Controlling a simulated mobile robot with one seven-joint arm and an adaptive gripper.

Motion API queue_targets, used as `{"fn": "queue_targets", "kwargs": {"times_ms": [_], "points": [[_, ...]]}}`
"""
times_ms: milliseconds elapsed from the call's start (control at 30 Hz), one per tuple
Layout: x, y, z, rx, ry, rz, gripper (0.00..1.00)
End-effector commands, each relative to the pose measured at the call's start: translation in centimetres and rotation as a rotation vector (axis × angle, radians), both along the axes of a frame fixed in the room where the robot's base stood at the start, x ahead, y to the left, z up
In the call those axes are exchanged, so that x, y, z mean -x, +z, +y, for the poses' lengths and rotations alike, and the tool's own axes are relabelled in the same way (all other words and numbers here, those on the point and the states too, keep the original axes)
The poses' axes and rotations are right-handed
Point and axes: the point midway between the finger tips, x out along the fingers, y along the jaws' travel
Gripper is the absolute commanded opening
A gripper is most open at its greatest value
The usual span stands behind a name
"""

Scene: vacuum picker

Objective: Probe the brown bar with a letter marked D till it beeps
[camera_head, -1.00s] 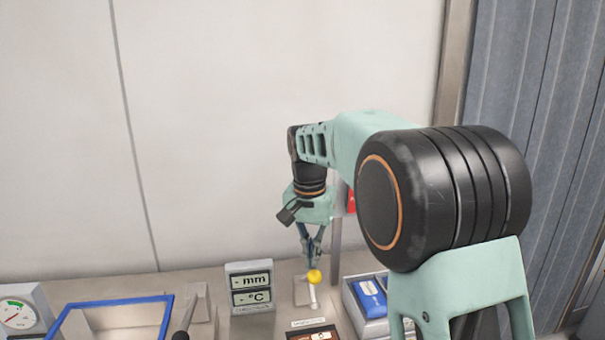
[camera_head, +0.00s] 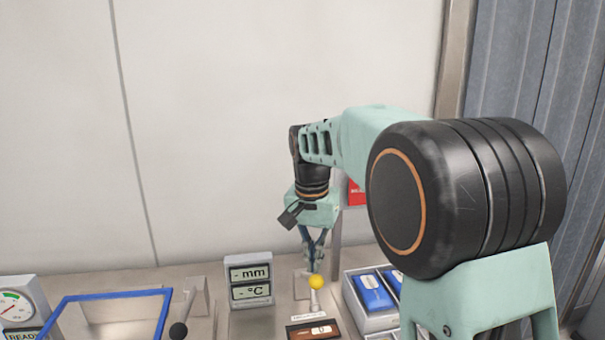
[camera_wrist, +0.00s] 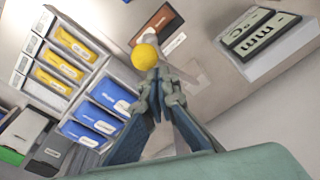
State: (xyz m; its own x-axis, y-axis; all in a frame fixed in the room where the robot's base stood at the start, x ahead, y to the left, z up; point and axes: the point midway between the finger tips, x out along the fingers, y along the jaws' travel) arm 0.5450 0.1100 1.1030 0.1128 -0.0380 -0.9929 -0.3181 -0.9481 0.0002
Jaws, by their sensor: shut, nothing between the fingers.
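A brown bar (camera_head: 314,330) with a pale letter patch lies at the bottom edge of the head view; the letter looks like a D or an O. Part of a brown piece (camera_wrist: 157,22) also shows at the top of the wrist view. A probe with a yellow ball (camera_head: 316,282) and a pale stem stands just behind the bar. My gripper (camera_head: 315,265) is pointed down, behind the ball. In the wrist view its fingers are shut close beside the yellow ball (camera_wrist: 145,55); nothing shows between them. Whether they touch the ball cannot be told.
A grey display (camera_head: 249,281) reading mm and °C stands left of the probe. Another probe with a black ball (camera_head: 178,330), a blue-framed tray (camera_head: 115,297) and a dial gauge (camera_head: 16,305) are further left. Boxes of blue packs (camera_head: 372,293) stand right.

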Motion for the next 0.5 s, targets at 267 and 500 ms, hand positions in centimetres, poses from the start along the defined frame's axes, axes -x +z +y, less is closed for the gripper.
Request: {"fn": "queue_targets", "kwargs": {"times_ms": [267,500], "points": [[1.01,-1.17,-0.18,0.000,0.001,0.001,0.00],[1.01,-1.08,-0.18,0.000,0.000,0.000,0.00]]}}
